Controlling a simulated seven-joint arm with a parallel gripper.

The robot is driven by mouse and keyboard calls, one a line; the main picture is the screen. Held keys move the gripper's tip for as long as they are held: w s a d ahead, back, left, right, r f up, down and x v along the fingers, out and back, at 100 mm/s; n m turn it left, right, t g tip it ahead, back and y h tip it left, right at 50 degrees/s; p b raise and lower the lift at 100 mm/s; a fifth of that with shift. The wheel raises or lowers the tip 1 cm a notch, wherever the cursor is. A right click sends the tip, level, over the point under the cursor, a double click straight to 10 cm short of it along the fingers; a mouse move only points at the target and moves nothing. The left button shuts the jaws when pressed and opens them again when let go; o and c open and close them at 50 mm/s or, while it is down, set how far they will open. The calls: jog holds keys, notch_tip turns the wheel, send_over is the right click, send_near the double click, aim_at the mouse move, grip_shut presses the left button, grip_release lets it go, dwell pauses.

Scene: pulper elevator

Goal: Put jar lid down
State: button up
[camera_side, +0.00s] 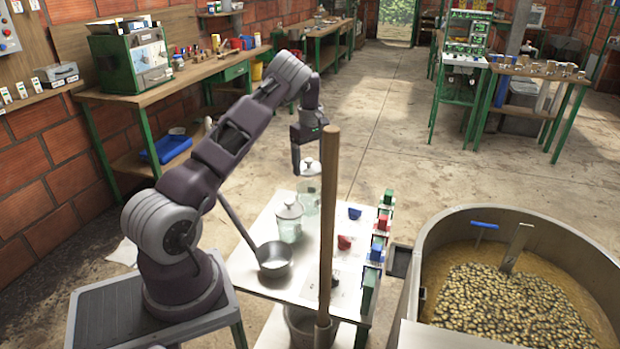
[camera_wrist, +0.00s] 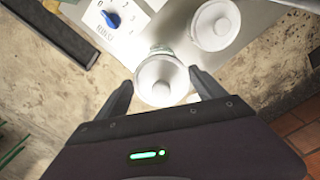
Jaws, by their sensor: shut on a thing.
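My gripper (camera_side: 308,162) points down over the small work table (camera_side: 262,219). It is shut on a pale round jar lid (camera_side: 311,168), which also shows between the two fingers in the wrist view (camera_wrist: 162,80). A clear glass jar (camera_side: 309,196) stands upright directly below the held lid. Whether the lid touches its rim I cannot tell. A second glass jar (camera_side: 289,230) stands nearer the side camera with its own lid (camera_side: 289,210) on top. That second lid shows at the upper right in the wrist view (camera_wrist: 215,24).
A metal pan (camera_side: 274,256) with a long handle sits at the table's near left. A wooden pole (camera_side: 329,200) rises in front of the table. Blue (camera_side: 354,213) and red (camera_side: 344,242) items lie right of the jars. A large vat (camera_side: 437,240) stands at the right.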

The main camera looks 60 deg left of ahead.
aim_at(310, 160)
jog(key=shift+r, duration=2.05)
notch_tip(310, 160, up, 4)
jog(key=shift+r, duration=0.25)
jog(key=w+d+m, duration=0.3)
jog(key=d, duration=0.9)
jog(key=w+d+m, duration=0.3)
jog(key=w+d, duration=0.1)
jog(key=d, duration=0.7)
jog(key=w+d+m, duration=0.3)
jog(key=d, duration=0.9)
jog(key=s+d+m, duration=0.3)
jog(key=s+d, duration=0.2)
jog(key=d, duration=0.6)
jog(key=s+d+m, duration=0.3)
jog(key=s+d, duration=0.2)
jog(key=d, duration=0.5)
jog(key=s+d+m, duration=0.3)
jog(key=s+d, duration=0.3)
jog(key=d, duration=0.5)
jog(key=shift+m, duration=0.3)
notch_tip(310, 160, down, 22)
jog(key=shift+w+r, duration=0.1)
jog(key=shift+r, duration=0.05)
